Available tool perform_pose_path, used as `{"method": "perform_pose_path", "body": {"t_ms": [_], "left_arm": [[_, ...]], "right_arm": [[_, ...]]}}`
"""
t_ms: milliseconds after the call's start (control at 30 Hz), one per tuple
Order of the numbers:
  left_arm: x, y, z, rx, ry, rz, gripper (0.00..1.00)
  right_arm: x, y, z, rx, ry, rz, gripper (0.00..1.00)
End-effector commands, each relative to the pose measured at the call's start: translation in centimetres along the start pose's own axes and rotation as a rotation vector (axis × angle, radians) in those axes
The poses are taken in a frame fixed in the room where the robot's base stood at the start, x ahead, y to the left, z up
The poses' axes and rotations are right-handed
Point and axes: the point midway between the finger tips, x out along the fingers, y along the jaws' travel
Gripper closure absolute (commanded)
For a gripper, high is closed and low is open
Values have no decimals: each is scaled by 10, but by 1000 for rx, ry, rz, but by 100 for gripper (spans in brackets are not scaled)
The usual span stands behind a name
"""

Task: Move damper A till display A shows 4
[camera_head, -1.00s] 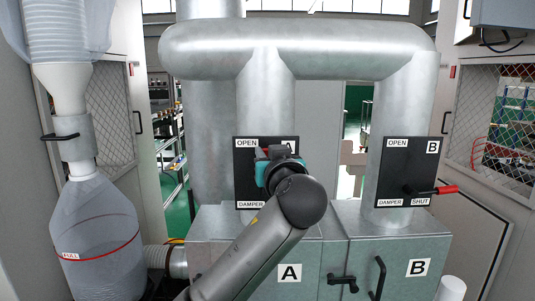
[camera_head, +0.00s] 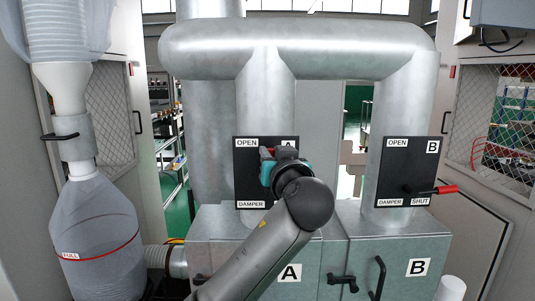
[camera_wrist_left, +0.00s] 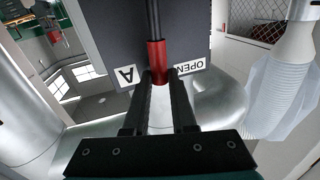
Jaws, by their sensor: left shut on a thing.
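Damper A's black plate (camera_head: 248,178) is on the left vertical pipe, with an OPEN label at its top left and an A label partly hidden. Its red handle (camera_head: 267,152) shows near the top of the plate. My left gripper (camera_head: 284,156) is at that handle, its arm hiding the plate's lower right. In the left wrist view the gripper fingers (camera_wrist_left: 161,82) are shut on the red handle (camera_wrist_left: 156,60), whose dark rod (camera_wrist_left: 153,20) runs up across the plate. No display A reading is visible. My right gripper is not in view.
Damper B's plate (camera_head: 397,165) is on the right pipe, its red handle (camera_head: 446,190) pointing right near SHUT. Green-grey boxes (camera_head: 385,248) with A and B labels stand below. A clear collection bag (camera_head: 95,235) hangs at left. Mesh-fronted cabinets flank both sides.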

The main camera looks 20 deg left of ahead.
Motion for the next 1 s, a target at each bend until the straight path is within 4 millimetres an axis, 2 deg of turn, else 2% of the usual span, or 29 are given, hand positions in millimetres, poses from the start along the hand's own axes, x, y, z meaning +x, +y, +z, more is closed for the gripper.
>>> {"method": "perform_pose_path", "body": {"t_ms": [133, 300, 633, 667, 900, 1000], "left_arm": [[-3, 16, 4, 136, 24, 2, 100], [-5, 25, 5, 239, 45, 0, 100], [-5, 27, 5, 256, 50, 1, 100], [-5, 27, 5, 256, 50, 1, 73], [-5, 26, 5, 255, 50, 0, 46], [-5, 26, 5, 254, 50, 0, 46]], "right_arm": [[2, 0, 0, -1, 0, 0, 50], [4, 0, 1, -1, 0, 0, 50], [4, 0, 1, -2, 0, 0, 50], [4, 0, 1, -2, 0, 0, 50], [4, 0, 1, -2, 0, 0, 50], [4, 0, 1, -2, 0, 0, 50]]}}
